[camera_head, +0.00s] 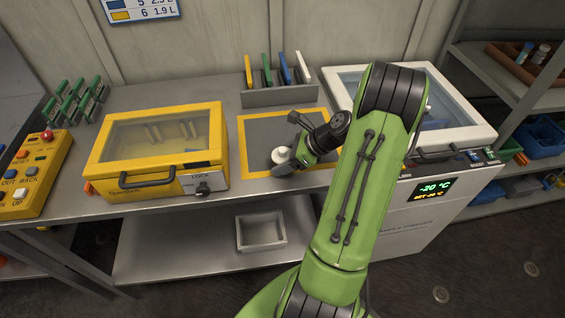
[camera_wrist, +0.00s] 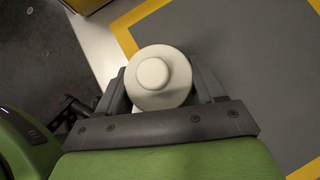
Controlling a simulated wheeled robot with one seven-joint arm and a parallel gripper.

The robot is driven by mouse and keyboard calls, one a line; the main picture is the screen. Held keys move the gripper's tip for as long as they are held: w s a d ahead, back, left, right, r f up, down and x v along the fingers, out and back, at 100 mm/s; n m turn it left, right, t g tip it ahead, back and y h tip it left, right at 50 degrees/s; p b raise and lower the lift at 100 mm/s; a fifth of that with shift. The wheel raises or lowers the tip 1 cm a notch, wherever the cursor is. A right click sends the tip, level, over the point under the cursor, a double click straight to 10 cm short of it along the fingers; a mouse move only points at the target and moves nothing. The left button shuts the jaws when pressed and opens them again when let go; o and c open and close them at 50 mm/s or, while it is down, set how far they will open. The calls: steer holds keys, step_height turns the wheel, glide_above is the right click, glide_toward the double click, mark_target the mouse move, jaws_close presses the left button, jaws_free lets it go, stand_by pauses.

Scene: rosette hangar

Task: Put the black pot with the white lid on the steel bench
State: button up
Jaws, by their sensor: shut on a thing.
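The pot's round white lid (camera_wrist: 158,78) shows between the two fingers of my gripper (camera_wrist: 160,85) in the wrist view. The dark pot body is mostly hidden under the lid and behind the fingers. In the head view the white lid (camera_head: 281,154) shows at the tip of my gripper (camera_head: 284,160). My gripper is shut on the pot, over the front left part of a grey area framed in yellow on the steel bench (camera_head: 237,180). I cannot tell whether the pot touches the surface.
A yellow case with a clear lid (camera_head: 152,150) stands left of the framed area. A rack with coloured panels (camera_head: 290,97) stands behind it. A white cooler (camera_head: 455,110) with a temperature display is on the right. A control box (camera_head: 35,172) sits far left.

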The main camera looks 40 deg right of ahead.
steer(key=shift+f, duration=0.2)
steer(key=o, duration=1.1)
steer(key=shift+c, duration=0.2)
steer(key=shift+r, duration=0.1)
